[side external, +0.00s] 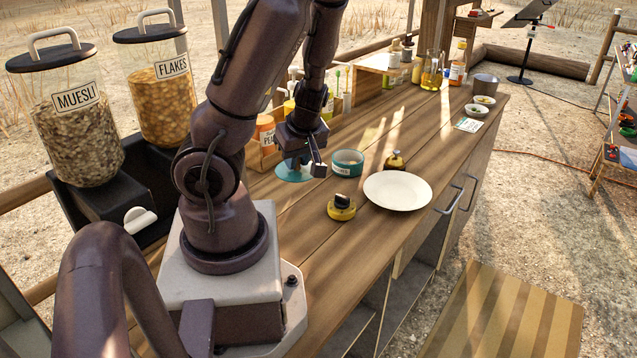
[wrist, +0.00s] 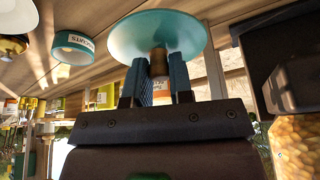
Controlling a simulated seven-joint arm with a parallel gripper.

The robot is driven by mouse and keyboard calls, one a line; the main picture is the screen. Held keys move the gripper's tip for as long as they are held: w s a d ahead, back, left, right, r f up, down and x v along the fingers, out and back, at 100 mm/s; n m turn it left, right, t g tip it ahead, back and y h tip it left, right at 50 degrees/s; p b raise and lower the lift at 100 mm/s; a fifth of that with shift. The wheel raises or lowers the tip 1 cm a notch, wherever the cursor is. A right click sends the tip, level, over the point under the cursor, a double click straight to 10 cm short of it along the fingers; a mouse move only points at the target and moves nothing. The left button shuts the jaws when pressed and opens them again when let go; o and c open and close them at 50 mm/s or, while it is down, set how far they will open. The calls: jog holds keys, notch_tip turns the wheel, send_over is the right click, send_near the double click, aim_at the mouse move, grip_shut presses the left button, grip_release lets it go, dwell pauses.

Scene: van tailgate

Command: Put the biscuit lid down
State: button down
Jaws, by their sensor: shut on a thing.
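The biscuit lid (side external: 294,173) is a round teal disc with a brown knob, low over the wooden counter. I cannot tell whether it touches the wood. My gripper (side external: 303,163) is above it, and in the wrist view my gripper (wrist: 161,66) is shut on the knob, with the lid (wrist: 150,32) spread beyond the fingertips. The biscuit tin (side external: 347,163), teal with a white label, stands uncovered on the counter just right of the lid. The tin also shows in the wrist view (wrist: 72,47), apart from the lid.
A white plate (side external: 398,191), a yellow-and-black object (side external: 341,207) and a small brass-coloured pot (side external: 395,161) stand right of and in front of the tin. A wooden rack with bottles is behind the lid. Muesli (side external: 78,140) and flakes (side external: 163,100) jars stand left. Bare counter (side external: 300,225) lies in front.

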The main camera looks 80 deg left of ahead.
jog(key=w+a+f, duration=0.2)
jog(key=a+f, duration=0.1)
jog(key=w+a+f, duration=0.2)
jog(key=a+f, duration=0.1)
jog(key=a, duration=0.1)
jog(key=w+a+f, duration=0.2)
jog(key=a+f, duration=0.1)
jog(key=a, duration=0.1)
jog(key=shift+a, duration=0.2)
jog(key=shift+w+a+f, duration=0.1)
jog(key=shift+f, duration=0.05)
jog(key=shift+w+a+f, duration=0.1)
jog(key=shift+a+f, duration=0.1)
jog(key=shift+f, duration=1.55)
